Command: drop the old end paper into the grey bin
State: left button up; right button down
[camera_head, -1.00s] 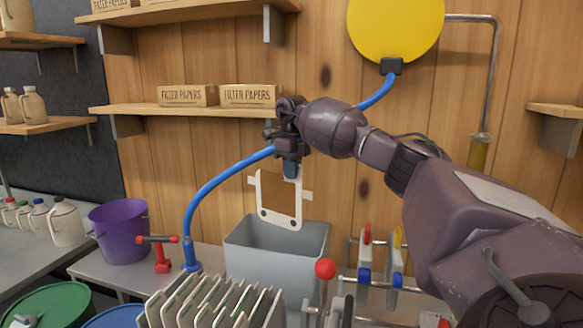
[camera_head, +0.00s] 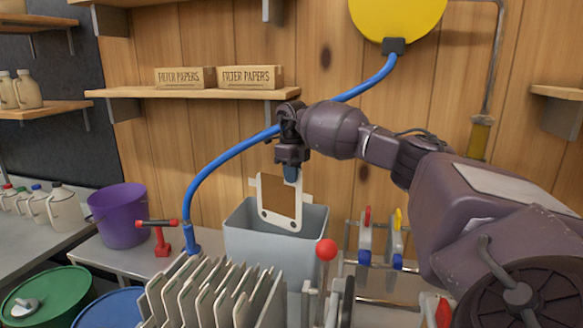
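The old end paper (camera_head: 280,198) is a white-edged sheet with a brown middle and dark holes near its lower edge. My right gripper (camera_head: 290,172) is shut on its top edge and holds it hanging upright. The grey bin (camera_head: 262,246) stands below, open at the top, against the wooden wall. The paper's lower edge overlaps the bin's opening in the picture; I cannot tell whether it is inside the rim. My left gripper is not in view.
A row of pale press plates (camera_head: 215,292) and a red-knobbed lever (camera_head: 326,250) stand in front of the bin. A blue hose (camera_head: 215,165) arches behind my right gripper. A purple bucket (camera_head: 120,218) stands left. A shelf with filter paper boxes (camera_head: 250,77) is above.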

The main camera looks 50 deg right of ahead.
aim_at(292, 200)
notch_tip(292, 200, down, 3)
jog(key=shift+r, duration=0.2)
jog(key=shift+f+b, duration=0.3)
jog(key=shift+f, duration=0.4)
notch_tip(292, 200, down, 2)
jog(key=shift+f, duration=0.1)
jog(key=shift+f+b, duration=0.45)
jog(key=shift+f, duration=0.6)
jog(key=c, duration=1.3)
grip_release()
jog(key=shift+o, duration=0.2)
jog(key=o, duration=0.3)
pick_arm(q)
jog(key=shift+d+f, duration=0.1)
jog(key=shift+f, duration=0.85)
pick_arm(e)
jog(key=shift+o, duration=0.2)
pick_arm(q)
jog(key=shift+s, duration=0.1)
